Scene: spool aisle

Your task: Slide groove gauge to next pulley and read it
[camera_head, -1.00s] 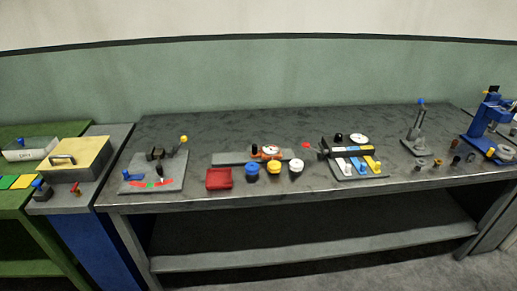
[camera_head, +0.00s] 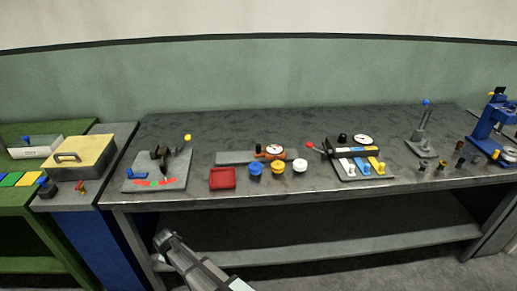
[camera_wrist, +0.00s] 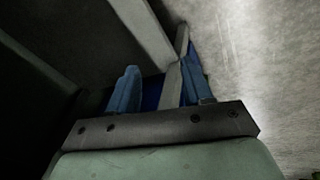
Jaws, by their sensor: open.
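An orange gauge with a white round dial (camera_head: 270,151) sits on a flat grey bar (camera_head: 235,157) at the middle of the bench; I take it for the groove gauge. The dial is too small to read. In front of it stand a blue wheel (camera_head: 255,169), a yellow wheel (camera_head: 278,168) and a white wheel (camera_head: 300,166), likely the pulleys. My gripper (camera_head: 165,240) is low at the bench's front edge, far from the gauge. In the wrist view my gripper (camera_wrist: 160,88) shows blue fingers apart, with nothing seen between them.
A red tray (camera_head: 222,179) lies left of the wheels. A lever plate (camera_head: 160,172) stands at left, and a fixture with blue and yellow strips (camera_head: 352,160) at right. A blue press (camera_head: 492,120) is far right. Below the grey bench (camera_head: 230,119) is a shelf (camera_head: 320,251).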

